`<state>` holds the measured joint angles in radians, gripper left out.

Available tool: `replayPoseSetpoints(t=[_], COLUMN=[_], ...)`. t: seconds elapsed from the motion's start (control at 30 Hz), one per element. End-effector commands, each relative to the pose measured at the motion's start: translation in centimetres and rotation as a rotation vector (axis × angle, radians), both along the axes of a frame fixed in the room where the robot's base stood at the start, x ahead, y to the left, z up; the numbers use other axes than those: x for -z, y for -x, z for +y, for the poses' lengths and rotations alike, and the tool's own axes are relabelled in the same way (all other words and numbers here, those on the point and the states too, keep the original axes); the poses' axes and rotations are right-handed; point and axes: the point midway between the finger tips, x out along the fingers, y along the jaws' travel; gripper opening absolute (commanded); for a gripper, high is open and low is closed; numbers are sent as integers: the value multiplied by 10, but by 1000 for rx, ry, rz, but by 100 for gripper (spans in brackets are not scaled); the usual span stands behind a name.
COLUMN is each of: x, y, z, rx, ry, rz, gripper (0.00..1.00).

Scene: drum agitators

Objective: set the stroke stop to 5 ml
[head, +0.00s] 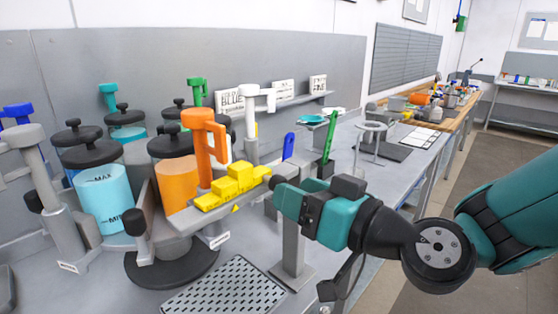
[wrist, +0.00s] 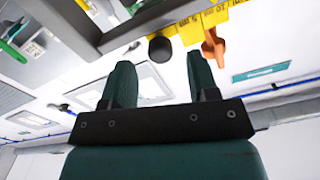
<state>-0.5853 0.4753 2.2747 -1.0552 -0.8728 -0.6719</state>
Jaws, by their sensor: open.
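The yellow stepped stop block (head: 232,188) lies along a grey arm below the orange pump handle (head: 203,140). In the wrist view the yellow block (wrist: 190,28) carries small dark marks that I cannot read surely. An orange part (wrist: 212,48) stands beside it, and a dark round knob (wrist: 160,49) shows at its end. My gripper (head: 281,188) is at the right end of the yellow block in the head view. In the wrist view my gripper (wrist: 160,75) is open, with the knob appearing between its fingertips. I cannot tell whether they touch it.
An orange canister (head: 178,184), a light blue canister (head: 103,200) and other lidded ones stand close on the left. A green upright lever (head: 329,138) is behind my gripper. A perforated drip tray (head: 226,290) lies at the front. A white pump (head: 252,125) stands behind.

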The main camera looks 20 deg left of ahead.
Motion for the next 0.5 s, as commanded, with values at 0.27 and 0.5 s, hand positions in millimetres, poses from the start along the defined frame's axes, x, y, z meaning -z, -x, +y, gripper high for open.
replayPoseSetpoints(t=[0.27, 0.5], x=[-2, 0], y=[-14, -16], z=[34, 39], rx=[-1, 1], ry=[0, -1], rz=[0, 0], gripper=[54, 54])
